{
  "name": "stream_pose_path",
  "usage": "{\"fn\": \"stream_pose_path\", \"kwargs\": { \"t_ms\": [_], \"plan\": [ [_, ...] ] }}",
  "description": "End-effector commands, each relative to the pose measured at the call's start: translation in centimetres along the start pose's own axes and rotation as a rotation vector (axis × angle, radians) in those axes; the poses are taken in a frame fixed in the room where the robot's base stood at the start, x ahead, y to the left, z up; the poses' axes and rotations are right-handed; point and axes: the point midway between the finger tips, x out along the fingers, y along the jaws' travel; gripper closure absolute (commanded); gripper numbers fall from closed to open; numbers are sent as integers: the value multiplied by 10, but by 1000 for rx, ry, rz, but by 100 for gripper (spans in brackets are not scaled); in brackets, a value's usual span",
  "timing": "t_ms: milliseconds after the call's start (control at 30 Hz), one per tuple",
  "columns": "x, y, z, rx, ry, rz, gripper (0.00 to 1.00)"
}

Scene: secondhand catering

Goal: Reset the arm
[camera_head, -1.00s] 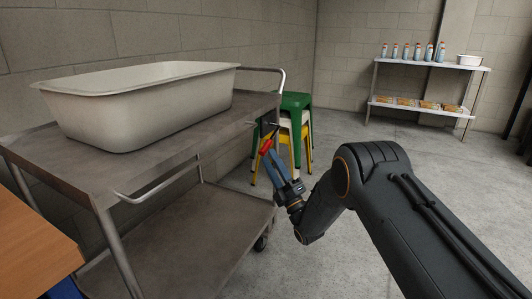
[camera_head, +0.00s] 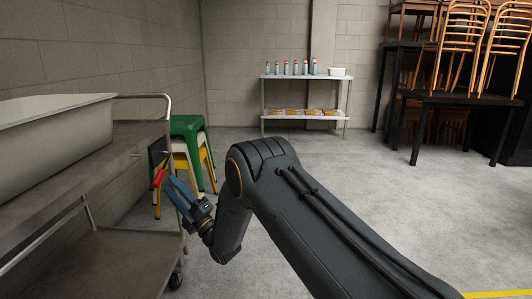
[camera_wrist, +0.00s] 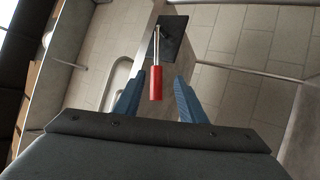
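My gripper (camera_head: 170,182) is at the far end of the cart, low beside its upper shelf. Its two blue fingers are apart in the wrist view (camera_wrist: 158,88). In the head view the red handle (camera_head: 158,178) is just off the fingertips, by the cart's end. My arm is bent at the elbow.
The metal cart (camera_head: 120,262) stands close on the left with a large pale tub (camera_head: 50,135) on it. Green and yellow stools (camera_head: 188,128) stand behind my gripper. A shelf (camera_head: 305,78) with bottles, and tables with stacked chairs (camera_head: 460,97), are farther back. Floor at right is clear.

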Motion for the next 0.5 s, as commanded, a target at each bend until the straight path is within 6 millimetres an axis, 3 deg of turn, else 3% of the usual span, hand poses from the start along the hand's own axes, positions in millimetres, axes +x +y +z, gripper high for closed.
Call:
{"fn": "stream_pose_path", "kwargs": {
  "t_ms": [100, 233, 367, 500],
  "plan": [
    [22, 22, 26, 72, -98, -131, 63],
    [28, 42, 53, 172, -234, -277, 63],
    [17, 65, 73, 283, -388, -406, 63],
    [-11, 93, 87, 408, -569, -526, 63]
  ]
}}
